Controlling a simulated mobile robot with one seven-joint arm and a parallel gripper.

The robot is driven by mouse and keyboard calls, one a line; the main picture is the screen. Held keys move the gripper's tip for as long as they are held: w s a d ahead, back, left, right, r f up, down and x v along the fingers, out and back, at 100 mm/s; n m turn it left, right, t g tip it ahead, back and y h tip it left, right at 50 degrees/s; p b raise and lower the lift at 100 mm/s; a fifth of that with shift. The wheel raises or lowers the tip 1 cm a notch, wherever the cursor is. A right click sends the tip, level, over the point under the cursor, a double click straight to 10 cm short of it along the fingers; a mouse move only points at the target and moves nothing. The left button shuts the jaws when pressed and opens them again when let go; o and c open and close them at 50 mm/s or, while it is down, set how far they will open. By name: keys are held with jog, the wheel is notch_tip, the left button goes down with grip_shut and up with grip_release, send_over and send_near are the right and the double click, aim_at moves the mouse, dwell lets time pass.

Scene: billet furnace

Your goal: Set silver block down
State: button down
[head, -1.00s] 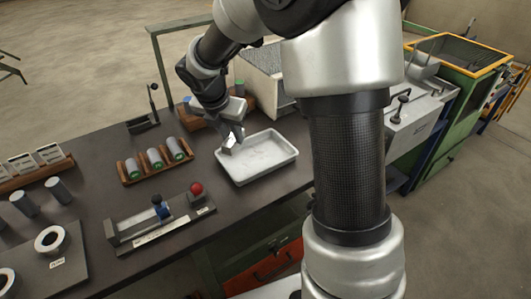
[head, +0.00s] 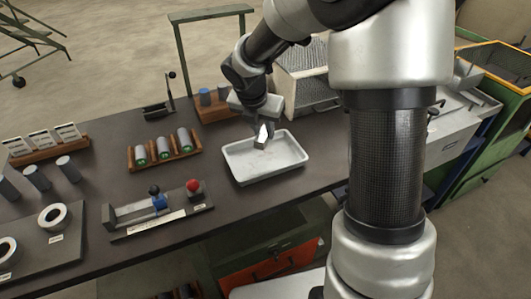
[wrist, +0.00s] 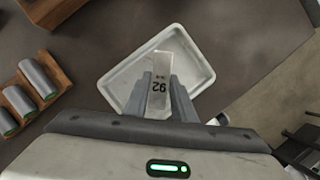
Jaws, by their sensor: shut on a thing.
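The silver block (wrist: 160,84) is held between the fingers of my gripper (wrist: 162,98); its face shows the marking "92" in the wrist view. In the head view the block (head: 262,136) and my gripper (head: 262,122) are above the far side of a white tray (head: 240,177). The tray, which also shows in the wrist view (wrist: 196,54), looks empty apart from what the block and gripper hide. I cannot tell how far the block is above the tray floor.
A wooden rack with several cylinders (head: 140,166) stands left of the tray. A fixture with a red knob (head: 193,186) and a blue part lies in front. A wooden block holder (head: 212,108) stands behind. Dark bench top (head: 100,190) is bare between them.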

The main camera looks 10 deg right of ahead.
notch_tip(320, 180, down, 8)
jog(key=shift+r+b, duration=0.2)
jog(key=shift+b, duration=0.9)
jog(key=shift+f, duration=0.15)
jog(key=c, duration=1.5)
grip_release()
